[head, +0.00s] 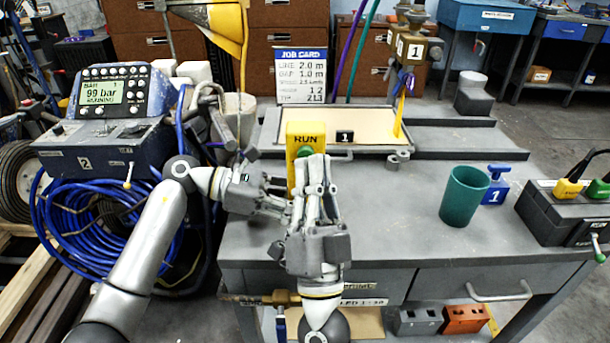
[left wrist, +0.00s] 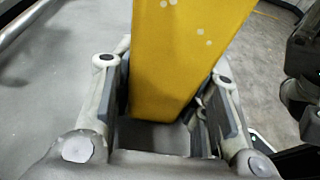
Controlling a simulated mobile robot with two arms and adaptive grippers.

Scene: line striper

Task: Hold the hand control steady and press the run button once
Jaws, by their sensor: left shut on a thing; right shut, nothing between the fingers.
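The hand control (head: 304,135) is an upright yellow box labelled RUN, with a green button (head: 305,152) partly visible on its front. In the left wrist view the yellow body (left wrist: 180,60) stands between the two fingers. My left gripper (head: 288,200) comes in from the left and is shut on it. My right gripper (head: 316,165) is shut and empty, fingers pointing up. It is in front of the control's lower part in the head view and hides that part. I cannot tell whether its tips touch the button.
A green cup (head: 464,196) and a blue handle marked 1 (head: 496,184) stand on the grey bench (head: 390,225) to the right. A tray (head: 375,132) and a job card (head: 301,75) are behind. The bench middle is clear.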

